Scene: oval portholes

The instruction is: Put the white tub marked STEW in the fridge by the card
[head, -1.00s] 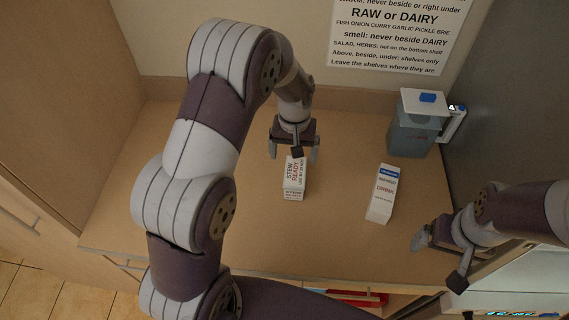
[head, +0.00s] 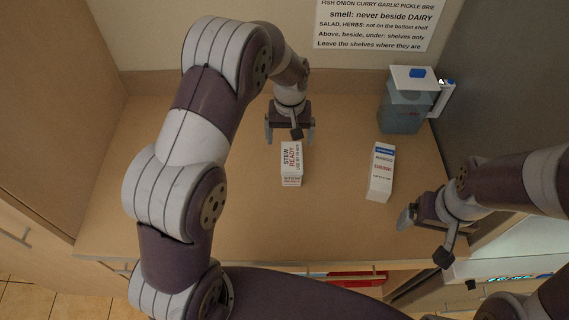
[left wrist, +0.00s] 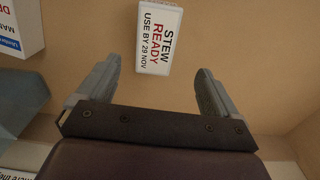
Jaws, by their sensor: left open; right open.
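The white tub marked STEW READY (head: 291,164) stands on the wooden counter (head: 225,215); its label also reads USE BY 29 NOV in the left wrist view (left wrist: 158,40). My left gripper (head: 290,135) is open just behind the tub, and nothing is between its fingers. In the left wrist view the open fingers (left wrist: 150,85) point toward the tub, which lies just past their tips. My right gripper (head: 425,228) is open and empty over the counter's right front. The card (head: 378,24) hangs on the back wall, its upper part cut off. The fridge's inside is not clearly visible.
A white and blue carton (head: 381,172) stands right of the tub. A grey jug with a white lid (head: 405,103) stands at the back right. A grey panel (head: 500,80) bounds the right side. The counter's left part is clear.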

